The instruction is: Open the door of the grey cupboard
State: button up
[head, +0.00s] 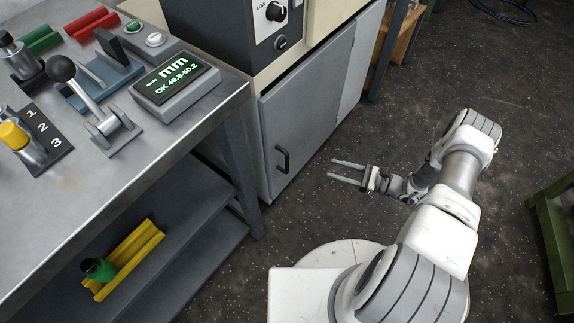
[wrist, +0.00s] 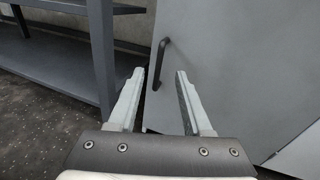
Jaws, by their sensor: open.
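The grey cupboard door (head: 306,112) is shut, below a dark control box in the head view. Its black bar handle (head: 282,159) sits near the door's left edge. My gripper (head: 347,170) is open and empty, to the right of the handle and apart from it, with its fingers pointing towards the door. In the wrist view, the handle (wrist: 160,64) shows beyond the fingertips, between them in the picture. The gripper (wrist: 159,75) is spread wide there, and the door (wrist: 235,60) fills the right side.
A steel workbench (head: 190,140) with levers and a display (head: 176,84) stands left of the cupboard. Its lower shelf (head: 195,205) holds yellow bars and a green bottle (head: 98,269). The speckled floor (head: 400,110) before the door is clear. A green stand (head: 555,225) is at far right.

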notch_tip(320, 180, down, 4)
jog(key=s+m+t, duration=0.1)
jog(key=t, duration=0.1)
jog(key=b, duration=0.4)
send_near(287, 160)
jog(key=shift+m, duration=0.4)
jog(key=x, duration=0.3)
jog(key=f+x, duration=0.1)
jog(key=x, duration=0.6)
jog(key=shift+w+f, duration=0.25)
jog(key=shift+w, duration=0.15)
grip_shut()
